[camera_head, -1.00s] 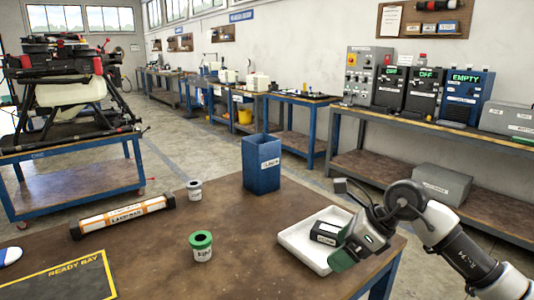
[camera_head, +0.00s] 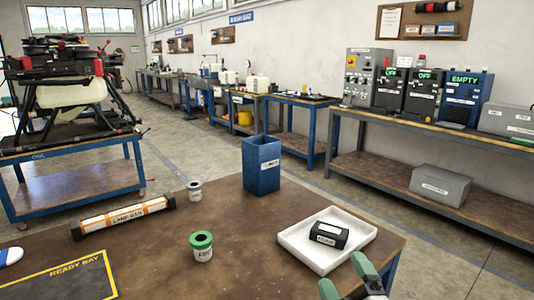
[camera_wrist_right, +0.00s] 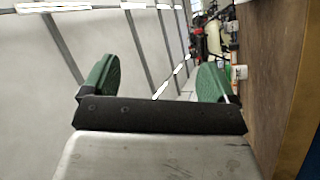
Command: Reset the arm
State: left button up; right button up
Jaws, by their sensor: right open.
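My right gripper (camera_head: 346,280) shows at the bottom edge of the head view, in front of the white tray, with its two green fingers apart. In the right wrist view the green fingers (camera_wrist_right: 156,80) stand wide apart with nothing between them. The rest of the right arm is out of the head view. The white tray (camera_head: 298,251) lies on the brown table's right side and holds a small black labelled box (camera_head: 329,235). The gripper is apart from the box. My left gripper does not show.
On the brown table (camera_head: 140,260) stand a blue bin (camera_head: 261,170), a green-lidded jar (camera_head: 202,246), a smaller jar (camera_head: 195,190) and an orange-white tube (camera_head: 122,216). A dark ready-bay mat (camera_head: 65,280) lies front left. A drone (camera_head: 70,85) sits on a blue cart; benches line the wall.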

jog(key=s+d+f+m+g+h, duration=0.45)
jog(key=f+m, duration=0.25)
jog(key=f, duration=0.2)
jog(key=s+d+f+m+g, duration=0.1)
jog(key=s+f+m+g, duration=0.2)
jog(key=s+f+g, duration=0.6)
jog(key=s+d+f+m+g, duration=0.1)
jog(key=s+f+m+g, duration=0.3)
jog(key=s, duration=0.8)
notch_tip(320, 180, down, 28)
jog(key=s+f+n+g, duration=0.1)
jog(key=s, duration=0.1)
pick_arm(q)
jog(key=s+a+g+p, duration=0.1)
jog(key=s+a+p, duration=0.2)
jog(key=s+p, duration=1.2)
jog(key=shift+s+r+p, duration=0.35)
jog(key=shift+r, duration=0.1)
pick_arm(e)
jog(key=s+d+r+g, duration=0.1)
jog(key=s+d, duration=0.1)
jog(key=s, duration=1.3)
jog(key=shift+d+r+h, duration=0.3)
jog(key=shift+r+h, duration=0.05)
jog(key=shift+r, duration=0.05)
